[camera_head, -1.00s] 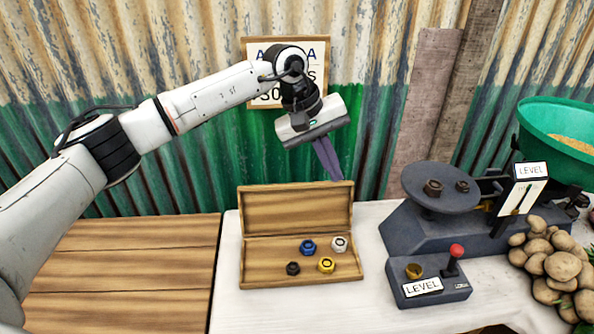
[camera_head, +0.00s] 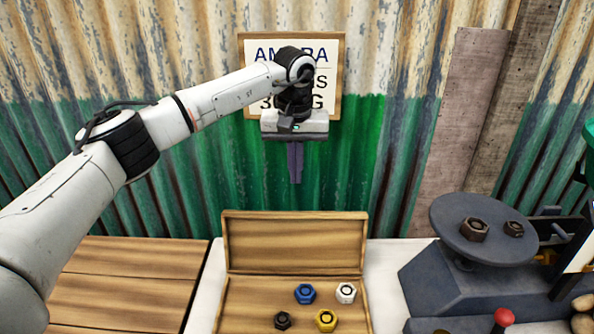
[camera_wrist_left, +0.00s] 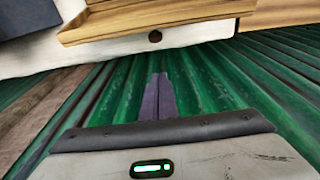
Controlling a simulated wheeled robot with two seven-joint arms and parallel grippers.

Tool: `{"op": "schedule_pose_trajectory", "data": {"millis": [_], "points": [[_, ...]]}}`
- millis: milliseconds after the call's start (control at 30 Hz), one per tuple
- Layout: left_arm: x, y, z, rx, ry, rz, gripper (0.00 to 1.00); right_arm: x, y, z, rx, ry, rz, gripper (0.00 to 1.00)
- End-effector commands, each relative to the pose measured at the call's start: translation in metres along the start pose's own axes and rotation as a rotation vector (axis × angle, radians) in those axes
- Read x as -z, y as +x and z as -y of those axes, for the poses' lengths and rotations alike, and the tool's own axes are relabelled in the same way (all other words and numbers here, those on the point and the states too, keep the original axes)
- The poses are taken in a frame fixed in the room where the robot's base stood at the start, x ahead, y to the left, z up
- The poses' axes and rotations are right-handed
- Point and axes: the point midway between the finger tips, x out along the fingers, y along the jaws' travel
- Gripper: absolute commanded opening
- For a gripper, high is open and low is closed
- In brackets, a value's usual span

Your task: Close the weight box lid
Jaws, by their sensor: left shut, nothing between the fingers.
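The wooden weight box (camera_head: 240,300) stands on the white counter with its lid (camera_head: 295,245) raised upright at the back. Blue (camera_head: 305,293), white (camera_head: 345,292), yellow (camera_head: 326,319) and black (camera_head: 283,319) hex nut weights lie inside it. My left gripper (camera_head: 296,180) is shut and empty, pointing down above and apart from the lid's top edge, before the corrugated wall. In the left wrist view its closed fingers (camera_wrist_left: 158,78) point toward the counter edge, with wooden parts (camera_wrist_left: 150,22) above them. My right gripper is not in view.
A dark balance scale (camera_head: 490,280) with two nuts on its pan (camera_head: 485,230) stands to the right, with a red-knobbed lever (camera_head: 503,317) in front. Wooden planks (camera_head: 130,270) lie left of the box. A framed sign (camera_head: 337,75) hangs behind my left arm.

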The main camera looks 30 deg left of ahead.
Motion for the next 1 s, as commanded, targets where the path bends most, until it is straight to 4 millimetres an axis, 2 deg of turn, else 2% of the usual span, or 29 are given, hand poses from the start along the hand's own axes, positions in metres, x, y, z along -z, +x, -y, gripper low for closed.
{"op": "schedule_pose_trajectory", "data": {"millis": [100,300,367,600,1000], "points": [[-0.001,0.029,0.001,0.004,-0.001,0.004,0.0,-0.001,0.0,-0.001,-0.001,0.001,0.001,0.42],[-0.002,0.068,0.0,0.001,0.002,0.002,0.0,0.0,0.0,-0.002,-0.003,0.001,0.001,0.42],[-0.01,0.061,0.0,-0.002,0.004,-0.001,0.0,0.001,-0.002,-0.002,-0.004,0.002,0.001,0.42],[-0.032,0.054,0.0,0.0,0.001,0.001,0.0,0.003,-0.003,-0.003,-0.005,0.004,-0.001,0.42],[-0.039,0.052,0.0,0.0,0.0,0.001,0.0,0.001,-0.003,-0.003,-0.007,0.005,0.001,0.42]]}}
